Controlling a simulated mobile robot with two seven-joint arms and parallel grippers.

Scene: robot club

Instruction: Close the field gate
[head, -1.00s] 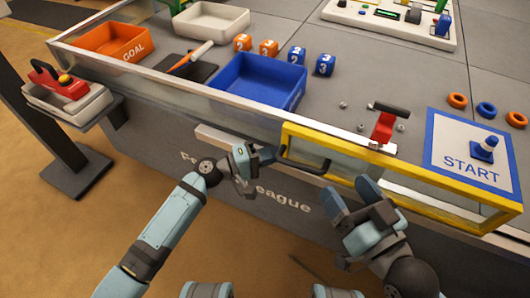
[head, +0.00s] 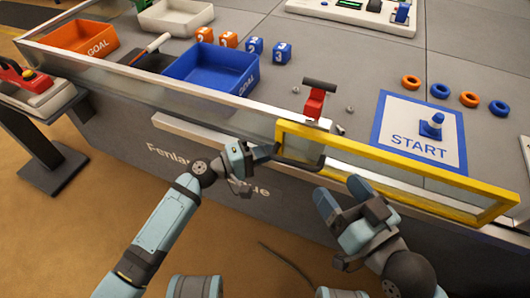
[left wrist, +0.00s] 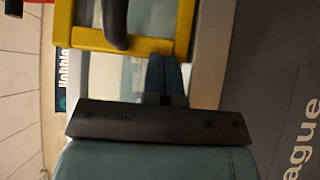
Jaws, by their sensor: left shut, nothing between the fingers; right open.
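The field gate (head: 400,161) is a yellow frame with a clear panel at the table's front right. Its left end stands in front of the table's rail, below the red latch (head: 314,103). A dark handle (head: 299,163) is on the gate's left part. My left gripper (head: 264,152) is shut with nothing between its fingers, close to the handle and the gate's left end. In the left wrist view, its blue fingertips (left wrist: 165,75) are beside the yellow frame (left wrist: 150,45); contact is unclear. My right gripper (head: 340,195) is open and empty, just in front of the gate.
A blue bin (head: 205,72), an orange GOAL bin (head: 75,40) and numbered cubes stand farther left. The floor in front is mostly clear.

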